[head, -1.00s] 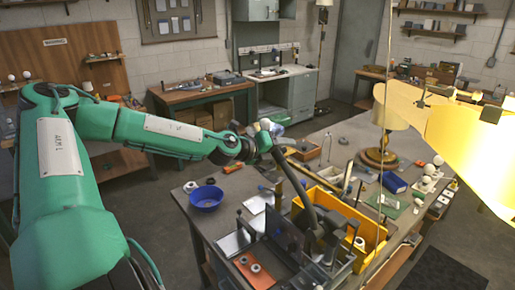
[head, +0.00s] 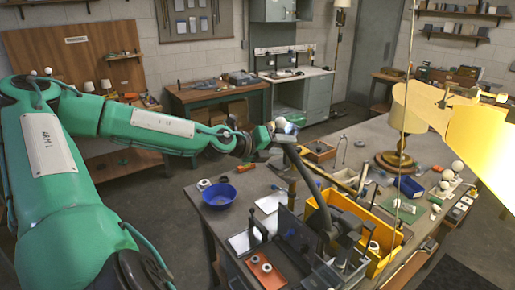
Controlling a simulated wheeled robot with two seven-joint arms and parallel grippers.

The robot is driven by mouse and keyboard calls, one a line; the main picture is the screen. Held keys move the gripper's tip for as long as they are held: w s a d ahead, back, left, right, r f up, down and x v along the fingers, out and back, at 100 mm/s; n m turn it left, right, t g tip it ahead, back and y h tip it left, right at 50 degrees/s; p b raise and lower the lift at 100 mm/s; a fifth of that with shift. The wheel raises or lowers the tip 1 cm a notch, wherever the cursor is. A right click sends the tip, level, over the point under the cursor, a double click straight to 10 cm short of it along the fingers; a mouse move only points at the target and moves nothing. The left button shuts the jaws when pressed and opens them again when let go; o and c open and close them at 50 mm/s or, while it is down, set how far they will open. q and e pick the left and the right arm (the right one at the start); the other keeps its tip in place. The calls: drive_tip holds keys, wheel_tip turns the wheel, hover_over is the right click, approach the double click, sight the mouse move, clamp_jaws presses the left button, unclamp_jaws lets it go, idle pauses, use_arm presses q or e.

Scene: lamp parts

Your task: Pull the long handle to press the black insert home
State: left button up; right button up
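The long handle (head: 307,178) is a dark curved bar that rises from the press (head: 335,262) at the bottom of the head view and leans back to the left. My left gripper (head: 284,134), on the green arm, is at the handle's upper end and appears to touch it. Its fingers are too small and overlapped to show whether they are closed around the bar. I cannot make out the black insert among the dark parts of the press. My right gripper is not in view.
A blue bowl (head: 218,195) stands at the bench's left edge. A yellow bin (head: 385,238) is right of the press. A table lamp (head: 396,163) and white bulbs (head: 457,166) stand farther right. A bright yellow shape (head: 485,140) blocks the right side.

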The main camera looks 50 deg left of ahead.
use_arm(q)
drive_tip(key=b+v, duration=0.4)
drive_tip(key=v, duration=0.3)
drive_tip(key=shift+s, duration=0.35)
drive_tip(key=shift+a, duration=0.1)
idle(0.4)
